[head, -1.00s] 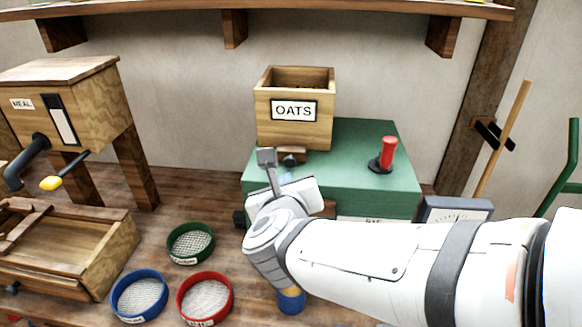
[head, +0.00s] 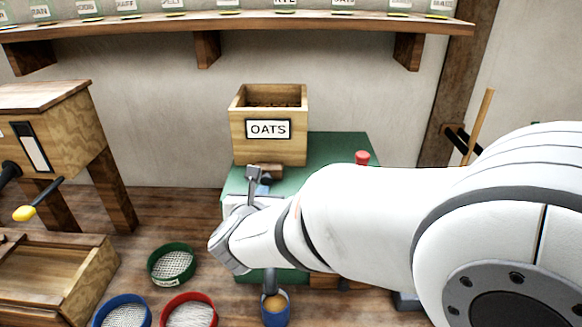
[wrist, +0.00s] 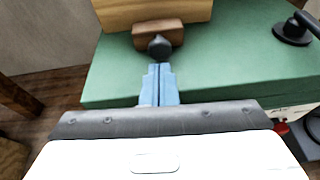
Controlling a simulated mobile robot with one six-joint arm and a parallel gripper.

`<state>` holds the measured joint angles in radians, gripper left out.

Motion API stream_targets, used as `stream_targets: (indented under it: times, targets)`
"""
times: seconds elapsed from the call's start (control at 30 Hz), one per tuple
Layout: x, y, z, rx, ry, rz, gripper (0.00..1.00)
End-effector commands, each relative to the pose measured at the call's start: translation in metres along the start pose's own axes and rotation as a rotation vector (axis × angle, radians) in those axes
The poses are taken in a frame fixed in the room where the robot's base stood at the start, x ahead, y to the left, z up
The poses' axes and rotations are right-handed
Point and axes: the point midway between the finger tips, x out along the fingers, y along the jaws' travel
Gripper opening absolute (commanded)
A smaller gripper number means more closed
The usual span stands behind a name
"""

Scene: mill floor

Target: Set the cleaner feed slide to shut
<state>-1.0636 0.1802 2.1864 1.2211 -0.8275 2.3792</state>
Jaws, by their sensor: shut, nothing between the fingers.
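The cleaner is a green machine (head: 325,152) with a wooden hopper marked OATS (head: 268,105) on top. At the foot of the hopper's front is the feed slide, a brown wooden block (head: 270,168) with a dark round knob, clearer in the wrist view (wrist: 158,46). My gripper (head: 262,186) is in front of the slide, its blue fingers (wrist: 158,72) closed together and empty. In the wrist view the fingertips lie just below the knob; I cannot tell whether they touch it. My arm hides much of the cleaner's front.
A red-topped lever (head: 362,157) stands on the cleaner's right side, partly behind my arm. At left are a wooden meal bin (head: 55,120) and a wooden tray (head: 50,265). Green (head: 172,264), blue (head: 122,312) and red (head: 188,312) sieves lie below. A shelf (head: 230,32) runs above.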

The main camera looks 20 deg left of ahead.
Motion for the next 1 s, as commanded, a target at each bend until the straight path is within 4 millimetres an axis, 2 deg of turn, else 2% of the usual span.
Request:
stream_targets:
  times: [0.2,0.63,0.83,1.0]
  targets:
    - [0.019,0.000,0.007,0.000,0.001,0.000,0.00]
    - [0.024,0.001,0.006,0.001,-0.001,0.002,0.00]
    - [0.045,0.002,0.010,0.003,-0.002,-0.001,0.00]
    - [0.052,0.003,0.016,0.001,-0.001,0.001,0.00]
